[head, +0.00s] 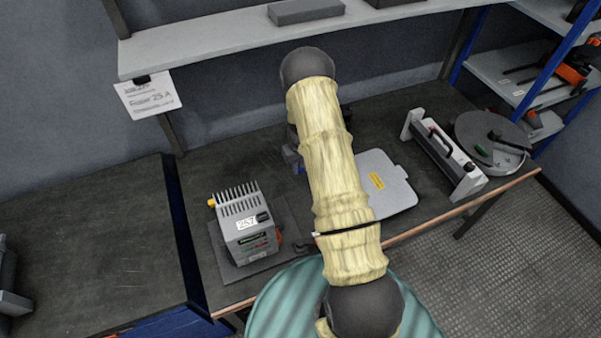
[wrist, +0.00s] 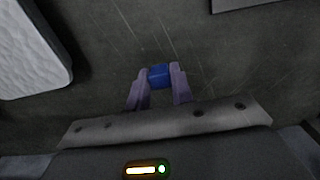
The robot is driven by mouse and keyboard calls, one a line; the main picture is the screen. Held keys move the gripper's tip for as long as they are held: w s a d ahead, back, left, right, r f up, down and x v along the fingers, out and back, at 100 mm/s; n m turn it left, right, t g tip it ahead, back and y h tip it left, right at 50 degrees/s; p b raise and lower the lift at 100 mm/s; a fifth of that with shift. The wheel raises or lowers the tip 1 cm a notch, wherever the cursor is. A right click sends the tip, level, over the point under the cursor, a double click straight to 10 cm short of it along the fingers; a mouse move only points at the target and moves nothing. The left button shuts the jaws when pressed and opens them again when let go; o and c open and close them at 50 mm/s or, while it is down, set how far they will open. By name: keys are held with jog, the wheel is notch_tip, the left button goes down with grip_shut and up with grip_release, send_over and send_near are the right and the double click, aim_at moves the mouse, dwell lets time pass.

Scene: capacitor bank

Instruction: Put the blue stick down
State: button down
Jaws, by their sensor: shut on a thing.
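In the wrist view, a short blue piece, the blue stick (wrist: 159,75), sits between the two purple fingertips of my gripper (wrist: 160,83). The gripper is shut on it. Dark scratched table surface lies below the stick; I cannot tell whether the stick touches it. In the head view my arm covers most of the gripper, and only a small bit of blue (head: 299,169) shows beside the arm over the dark workbench (head: 240,160).
A grey finned device (head: 246,225) stands on a dark mat at front left. A light grey panel (head: 390,185) lies right of my arm, and it appears at upper left in the wrist view (wrist: 28,50). A white-ended unit (head: 442,155) and a round disc (head: 490,135) are farther right. A shelf (head: 220,38) overhangs the back.

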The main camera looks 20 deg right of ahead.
aim_at(300, 172)
jog(key=shift+f+p, duration=0.5)
jog(key=shift+f, duration=1.55)
jog(key=shift+f+b, duration=0.4)
jog(key=shift+f, duration=0.3)
jog(key=c, duration=1.2)
grip_release()
jog(key=shift+c, duration=0.2)
jog(key=shift+r, duration=0.15)
